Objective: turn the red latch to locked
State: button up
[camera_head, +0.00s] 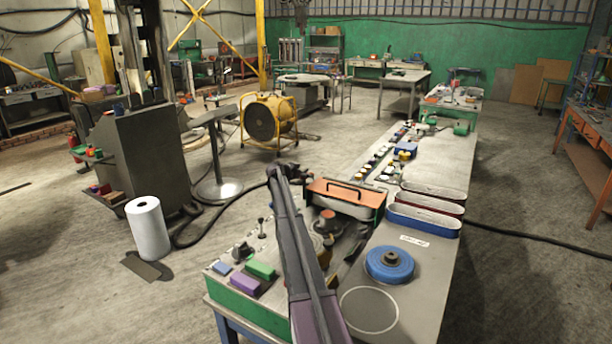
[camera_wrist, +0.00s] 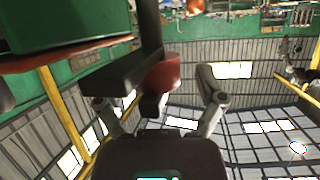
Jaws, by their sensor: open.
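A dull red rounded piece (camera_wrist: 166,72), which looks like the red latch, shows in the wrist view between the fingers of my gripper (camera_wrist: 158,88). Dark bars (camera_wrist: 124,77) cross beside and in front of it, and the left fingertip is partly hidden behind them. My gripper is open, with its fingers apart on either side of the red piece. I cannot tell whether either finger touches it. In the head view a reddish round knob (camera_head: 327,214) stands beside my arm and may be the same piece. The latch's turned position cannot be read.
An orange-lidded box (camera_head: 345,190) with a handle stands close behind the knob. Blue and red trays (camera_head: 424,220), a blue disc (camera_head: 389,264) and green and purple blocks (camera_head: 260,269) lie on the bench. A green box (camera_wrist: 65,22) is near the gripper at upper left.

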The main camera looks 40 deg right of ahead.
jog(key=c, duration=1.2)
jog(key=shift+d, duration=0.2)
jog(key=shift+a, duration=0.15)
jog(key=shift+a, duration=0.1)
